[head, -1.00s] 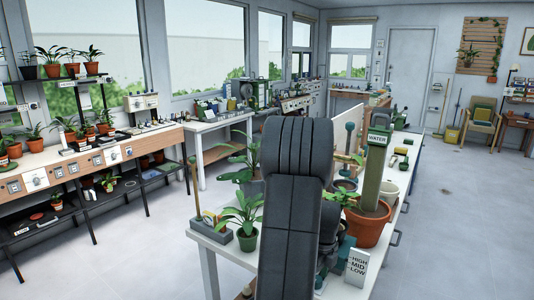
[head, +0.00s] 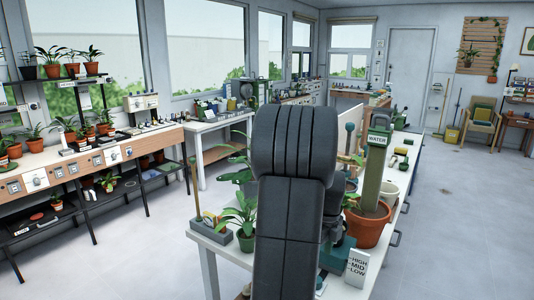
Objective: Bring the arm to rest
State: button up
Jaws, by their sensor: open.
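My arm (head: 290,215), dark grey and ribbed at its bend, stands upright in the middle of the head view, in front of the white bench (head: 220,243). A small dark part of it shows at its right edge, above a teal object. My gripper is not to be seen; the arm hides what lies behind it.
On the bench are a terracotta pot (head: 369,228) with a green post marked WATER, a HIGH-MID-LOW card (head: 357,268) and a small potted plant (head: 244,220). A long plant counter (head: 90,160) runs along the left. The floor at right (head: 460,230) is clear.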

jog(key=f, duration=0.8)
jog(key=shift+s+a+f, duration=0.2)
jog(key=shift+s+f, duration=0.05)
jog(key=shift+f, duration=0.45)
jog(key=n, duration=0.5)
jog(key=shift+r, duration=0.1)
jog(key=n, duration=0.6)
jog(key=shift+w+h+b, duration=0.15)
jog(key=shift+h+b, duration=0.15)
jog(key=n, duration=0.5)
jog(key=shift+a+n, duration=0.1)
jog(key=shift+n, duration=0.3)
jog(key=n+p, duration=0.1)
jog(key=n, duration=0.3)
jog(key=shift+n, duration=0.4)
jog(key=shift+a+r, duration=0.1)
